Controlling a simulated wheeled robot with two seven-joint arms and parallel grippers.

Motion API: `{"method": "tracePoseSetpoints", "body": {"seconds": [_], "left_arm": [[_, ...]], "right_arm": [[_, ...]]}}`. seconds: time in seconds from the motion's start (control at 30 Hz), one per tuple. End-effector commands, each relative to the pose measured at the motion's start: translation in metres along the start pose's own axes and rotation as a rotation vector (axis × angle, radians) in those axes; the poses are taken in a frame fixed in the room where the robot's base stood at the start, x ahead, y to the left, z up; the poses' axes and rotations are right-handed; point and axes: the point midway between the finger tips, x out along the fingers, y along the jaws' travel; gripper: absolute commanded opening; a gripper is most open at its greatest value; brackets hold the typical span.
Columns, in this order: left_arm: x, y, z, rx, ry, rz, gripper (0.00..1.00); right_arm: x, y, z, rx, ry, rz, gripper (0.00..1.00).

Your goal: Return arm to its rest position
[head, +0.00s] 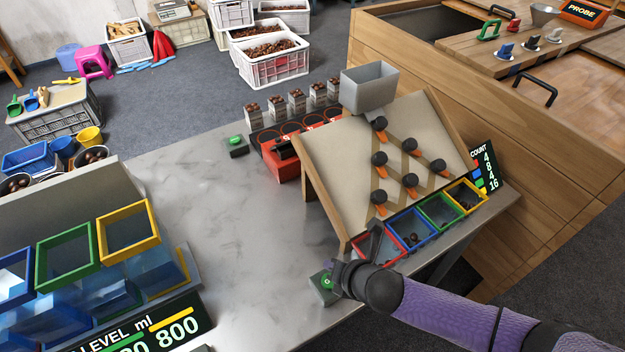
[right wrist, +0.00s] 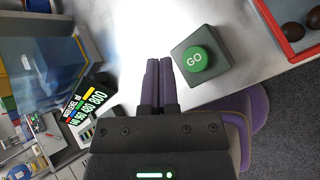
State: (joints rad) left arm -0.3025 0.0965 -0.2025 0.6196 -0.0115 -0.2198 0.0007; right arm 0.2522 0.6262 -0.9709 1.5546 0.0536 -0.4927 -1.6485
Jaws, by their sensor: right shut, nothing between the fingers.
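My right gripper (head: 338,274) is at the front edge of the grey table (head: 220,200), at the end of my purple arm from the lower right. In the right wrist view the right gripper (right wrist: 160,68) has its two dark fingers together with nothing between them. A green GO button (head: 326,282) on a dark box is close by the fingers. In the right wrist view the GO button (right wrist: 197,60) lies just right of the fingertips, and no contact with it can be made out. My left gripper is not in view.
A sloped board (head: 335,160) with black and orange pegs stands beside my right gripper. Red, blue, green and yellow bins (head: 412,227) line its foot, some holding chestnuts. Coloured-rim clear containers (head: 128,238) stand at left. The table's middle is clear.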

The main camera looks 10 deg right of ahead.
Motion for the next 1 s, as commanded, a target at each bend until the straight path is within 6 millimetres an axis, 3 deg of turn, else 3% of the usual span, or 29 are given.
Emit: {"method": "tracePoseSetpoints", "body": {"seconds": [0.07, 0.2, 0.3, 0.5, 0.73, 1.0], "left_arm": [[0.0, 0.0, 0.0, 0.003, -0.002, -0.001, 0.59], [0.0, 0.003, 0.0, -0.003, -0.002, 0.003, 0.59], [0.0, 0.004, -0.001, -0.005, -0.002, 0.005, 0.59], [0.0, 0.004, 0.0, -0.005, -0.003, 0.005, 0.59], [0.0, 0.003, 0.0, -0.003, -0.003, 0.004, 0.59], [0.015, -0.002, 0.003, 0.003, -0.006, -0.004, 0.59]], "right_arm": [[-0.003, 0.009, -0.007, 0.095, 0.008, 0.0, 0.0], [-0.029, 0.039, -0.032, 0.688, 0.023, -0.058, 0.0], [-0.056, 0.043, -0.04, 1.14, -0.003, -0.141, 0.0], [-0.111, 0.021, -0.049, 1.857, -0.143, -0.328, 0.0], [-0.181, -0.019, -0.068, 2.502, -0.47, -0.544, 0.0], [-0.112, -0.066, -0.113, 2.496, -0.49, -0.619, 0.0]]}}
